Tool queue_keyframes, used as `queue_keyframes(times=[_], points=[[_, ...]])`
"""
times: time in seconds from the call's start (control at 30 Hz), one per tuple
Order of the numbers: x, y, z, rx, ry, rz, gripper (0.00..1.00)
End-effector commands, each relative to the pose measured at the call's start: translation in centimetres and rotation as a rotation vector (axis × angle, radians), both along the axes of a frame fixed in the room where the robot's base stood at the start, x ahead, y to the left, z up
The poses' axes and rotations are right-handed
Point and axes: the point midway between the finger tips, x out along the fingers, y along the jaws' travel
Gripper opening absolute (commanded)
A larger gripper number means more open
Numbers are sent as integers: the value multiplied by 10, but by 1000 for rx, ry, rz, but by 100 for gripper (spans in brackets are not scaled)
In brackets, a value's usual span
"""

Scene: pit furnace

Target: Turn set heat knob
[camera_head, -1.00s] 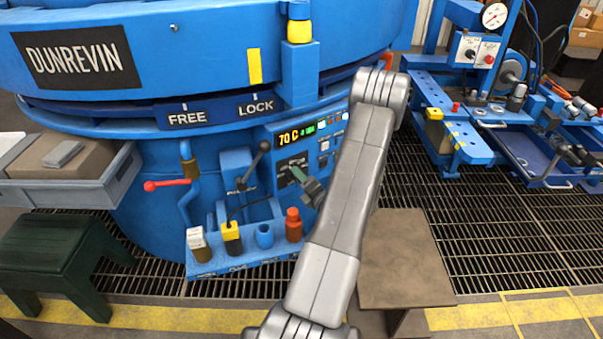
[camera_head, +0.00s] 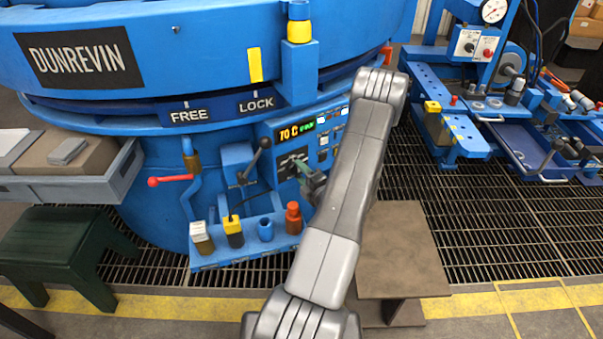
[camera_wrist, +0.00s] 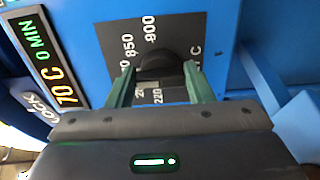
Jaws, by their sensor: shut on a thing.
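The set heat knob is a dark round knob (camera_wrist: 160,68) on a black dial plate with white numbers, among them 850, 900 and 220, in the wrist view. My gripper (camera_wrist: 160,82) has its two green fingers on either side of the knob, shut on it. In the head view my gripper (camera_head: 304,170) reaches the dial plate (camera_head: 290,160) on the blue control panel, and the knob itself is hidden there. The display (camera_wrist: 48,68) beside the dial reads 70 C and 0 MIN in the wrist view.
A black-knobbed lever (camera_head: 255,160) stands left of the panel. A shelf (camera_head: 225,256) below holds several small containers, including an orange-capped bottle (camera_head: 293,218). A brown table (camera_head: 405,250) stands at right. A red-handled valve (camera_head: 170,181) is at left.

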Motion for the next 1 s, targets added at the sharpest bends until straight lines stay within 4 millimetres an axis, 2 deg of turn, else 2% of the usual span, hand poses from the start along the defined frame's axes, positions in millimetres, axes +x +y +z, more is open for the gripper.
queue_keyframes(times=[0.23, 0.27, 0.37, 0.73, 0.87, 1.0], points=[[0, 0, -1, -1, 1, 0, 24], [0, 0, -1, -1, 1, 0, 49], [0, 0, -1, -1, 1, 0, 69], [-4, -3, 0, -1, 0, -1, 69], [-18, -13, 0, -2, 3, -4, 69], [-43, -30, 0, -1, 3, -5, 69]])
